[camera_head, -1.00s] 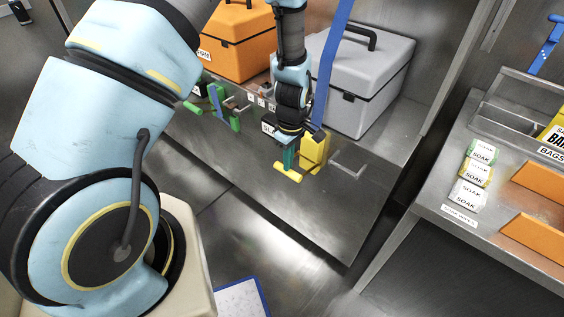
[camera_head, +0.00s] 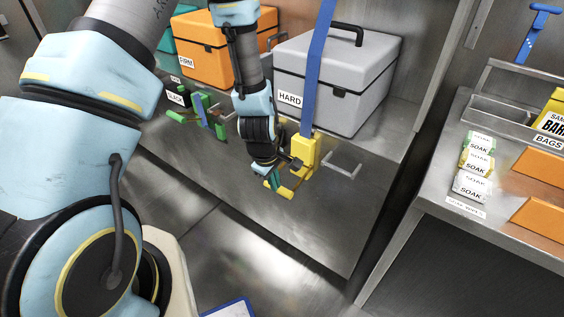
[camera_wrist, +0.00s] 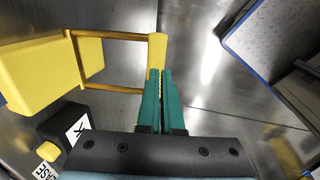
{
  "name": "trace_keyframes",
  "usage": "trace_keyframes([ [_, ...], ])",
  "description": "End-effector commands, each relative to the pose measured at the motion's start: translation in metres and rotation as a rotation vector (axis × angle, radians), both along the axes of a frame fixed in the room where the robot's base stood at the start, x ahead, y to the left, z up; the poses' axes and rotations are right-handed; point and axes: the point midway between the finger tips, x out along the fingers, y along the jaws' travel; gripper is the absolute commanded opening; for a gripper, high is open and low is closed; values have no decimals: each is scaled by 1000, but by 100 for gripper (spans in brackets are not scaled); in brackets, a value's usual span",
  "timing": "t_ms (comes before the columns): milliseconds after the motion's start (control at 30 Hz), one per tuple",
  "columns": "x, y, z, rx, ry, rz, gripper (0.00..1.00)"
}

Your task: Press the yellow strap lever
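The yellow strap lever is a crossbar on two rods in the wrist view (camera_wrist: 157,50), joined to a yellow buckle block (camera_wrist: 55,72). In the head view the lever's bar (camera_head: 286,192) juts out below the yellow buckle (camera_head: 303,156) on the blue strap (camera_head: 319,70). My gripper (camera_head: 268,182) is beside the lever, in front of the bench face. In the wrist view the gripper's teal fingers (camera_wrist: 160,76) are together, with their tips at the near end of the crossbar. Whether they touch it is unclear.
A grey case (camera_head: 340,75) labelled HARD sits behind the strap. A green strap lever (camera_head: 207,122) and an orange case (camera_head: 210,45) are to the left. A metal handle (camera_head: 342,165) projects just right of the buckle. A side bench (camera_head: 430,195) holds soak packets (camera_head: 475,165).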

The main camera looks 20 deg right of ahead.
Motion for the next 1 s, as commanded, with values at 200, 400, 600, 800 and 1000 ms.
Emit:
trace_keyframes([
  [200,-2,3,-21,3,4,1,0],
  [400,-2,3,-28,5,5,1,0],
  [600,-3,4,-32,6,7,0,0],
  [800,-3,4,-34,9,9,0,0],
  [1000,-3,4,-34,9,9,1,0],
])
